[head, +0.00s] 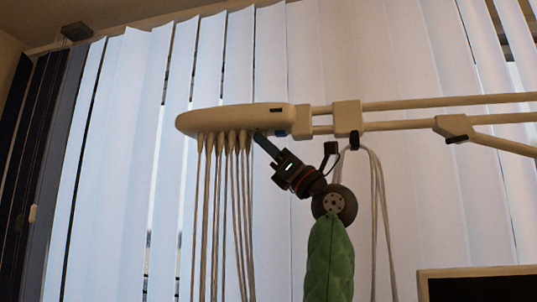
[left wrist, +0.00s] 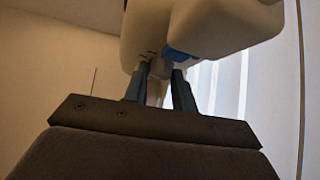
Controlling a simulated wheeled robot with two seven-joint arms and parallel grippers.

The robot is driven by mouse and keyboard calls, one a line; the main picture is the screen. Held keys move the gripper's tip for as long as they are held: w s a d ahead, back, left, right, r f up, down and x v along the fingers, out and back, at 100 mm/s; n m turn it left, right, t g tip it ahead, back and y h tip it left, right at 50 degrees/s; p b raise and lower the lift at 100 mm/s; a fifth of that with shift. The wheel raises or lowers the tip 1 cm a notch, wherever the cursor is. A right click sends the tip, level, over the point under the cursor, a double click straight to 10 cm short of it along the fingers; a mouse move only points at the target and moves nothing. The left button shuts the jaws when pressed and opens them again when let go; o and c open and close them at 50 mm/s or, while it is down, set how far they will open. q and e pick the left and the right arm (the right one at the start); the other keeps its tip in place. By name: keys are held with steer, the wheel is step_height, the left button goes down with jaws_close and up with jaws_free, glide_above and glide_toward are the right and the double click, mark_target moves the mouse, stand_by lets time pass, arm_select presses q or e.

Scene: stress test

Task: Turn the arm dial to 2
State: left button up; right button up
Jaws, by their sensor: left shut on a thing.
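The pale arm head (head: 235,119) is at the middle of the head view, with hoses hanging below it. My left gripper (head: 260,138) reaches up to its underside near the right end, beside a small blue part (head: 281,133). In the left wrist view the arm head (left wrist: 225,25) fills the top, with the blue part (left wrist: 188,57) under it. The fingers of my left gripper (left wrist: 160,72) are shut on a small pale part at the underside, likely the dial. The fingers hide most of it, and no number can be read. My right gripper is not in view.
Several thin hoses (head: 207,220) hang just left of my gripper. A looped cord (head: 376,200) hangs right of my arm from the support bars (head: 430,103). Vertical blinds (head: 120,170) stand behind. A dark screen (head: 480,287) is at the lower right.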

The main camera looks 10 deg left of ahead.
arm_select(q)
steer(key=shift+s+a+m+t+h, duration=0.1)
steer(key=shift+m+t+h, duration=0.8)
steer(key=shift+t, duration=1.1)
steer(key=shift+s+m+t+h, duration=0.15)
steer(key=shift+m+t+h, duration=0.7)
steer(key=shift+t, duration=1.15)
steer(key=shift+s+a+m+t+h, duration=0.1)
steer(key=shift+m+t+h, duration=0.8)
steer(key=shift+t, duration=1.1)
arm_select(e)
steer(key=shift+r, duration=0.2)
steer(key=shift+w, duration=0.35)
arm_select(q)
steer(key=o, duration=1)
steer(key=shift+w+d, duration=0.1)
steer(key=shift+d, duration=0.05)
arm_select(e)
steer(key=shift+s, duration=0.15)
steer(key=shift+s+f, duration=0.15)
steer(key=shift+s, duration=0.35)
